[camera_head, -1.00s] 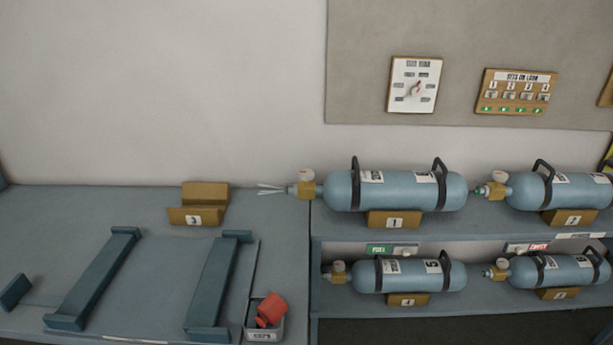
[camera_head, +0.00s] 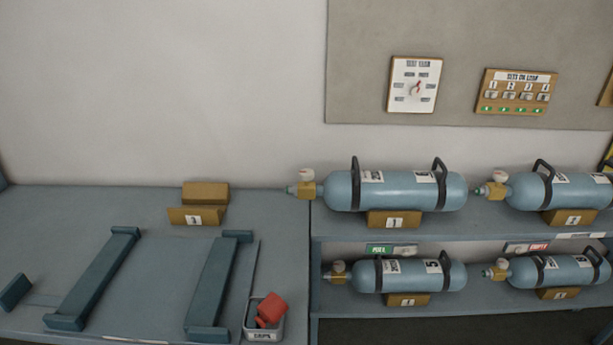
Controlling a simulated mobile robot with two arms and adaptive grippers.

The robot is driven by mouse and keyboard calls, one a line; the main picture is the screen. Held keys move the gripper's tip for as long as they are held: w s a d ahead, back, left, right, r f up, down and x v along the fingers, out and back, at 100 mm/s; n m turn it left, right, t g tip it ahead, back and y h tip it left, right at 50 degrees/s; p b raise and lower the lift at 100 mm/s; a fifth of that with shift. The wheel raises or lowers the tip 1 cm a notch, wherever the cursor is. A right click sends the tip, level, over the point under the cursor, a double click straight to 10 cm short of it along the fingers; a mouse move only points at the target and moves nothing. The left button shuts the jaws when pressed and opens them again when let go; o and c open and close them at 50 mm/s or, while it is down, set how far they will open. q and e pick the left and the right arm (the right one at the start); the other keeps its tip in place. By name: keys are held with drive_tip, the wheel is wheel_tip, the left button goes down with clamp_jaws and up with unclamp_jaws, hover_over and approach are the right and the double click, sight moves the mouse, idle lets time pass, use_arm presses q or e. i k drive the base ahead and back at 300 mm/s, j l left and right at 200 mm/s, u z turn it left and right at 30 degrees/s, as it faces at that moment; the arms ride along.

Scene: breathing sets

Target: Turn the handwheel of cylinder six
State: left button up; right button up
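Several blue-grey cylinders lie on their sides with black carry straps and brass valves at their left ends. One (camera_head: 395,191) is on the upper shelf at left, and another (camera_head: 560,191) is to its right. Below them are a lower left cylinder (camera_head: 408,275), whose label looks like 5, and a lower right cylinder (camera_head: 552,271). The other number labels are too small to read, so I cannot tell which is cylinder six. The upper left valve (camera_head: 306,190) and upper right valve (camera_head: 496,190) each carry a round gauge. Neither gripper is in view.
An empty brass cradle (camera_head: 198,205) marked 3 stands on the left bench. Two dark teal rails (camera_head: 95,280) and a grey bin (camera_head: 264,333) holding a red piece (camera_head: 271,309) are in front.

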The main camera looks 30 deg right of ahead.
sight(305, 175)
drive_tip(key=z, duration=1.5)
drive_tip(key=i+l, duration=0.5)
drive_tip(key=l, duration=0.15)
